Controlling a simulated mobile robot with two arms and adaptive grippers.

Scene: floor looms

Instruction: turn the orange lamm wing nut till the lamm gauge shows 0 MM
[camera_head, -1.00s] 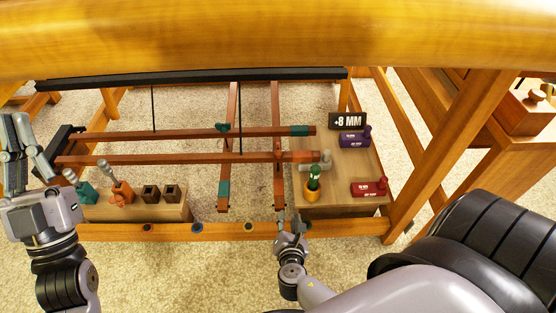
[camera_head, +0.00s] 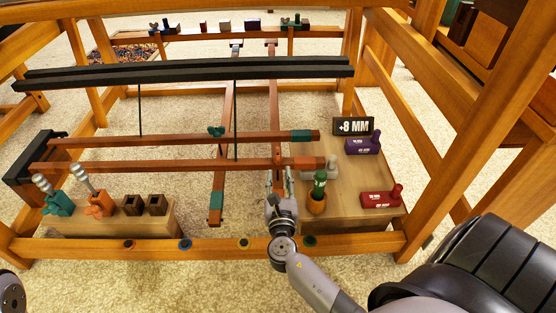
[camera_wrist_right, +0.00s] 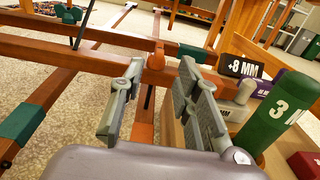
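The orange lamm wing nut (camera_wrist_right: 157,55) sits upright on a brown beam in the right wrist view, just beyond my right fingertips. In the head view it is small, at the crossing of the two beams (camera_head: 278,160). My right gripper (camera_head: 279,180) is below that crossing. In the wrist view its two fingers (camera_wrist_right: 160,85) stand apart, with nothing between them and the nut past their tips. The gauge sign (camera_head: 353,126) reads +8 MM; it also shows in the wrist view (camera_wrist_right: 241,67).
Green and orange handled tools stand on the left board (camera_head: 150,222).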

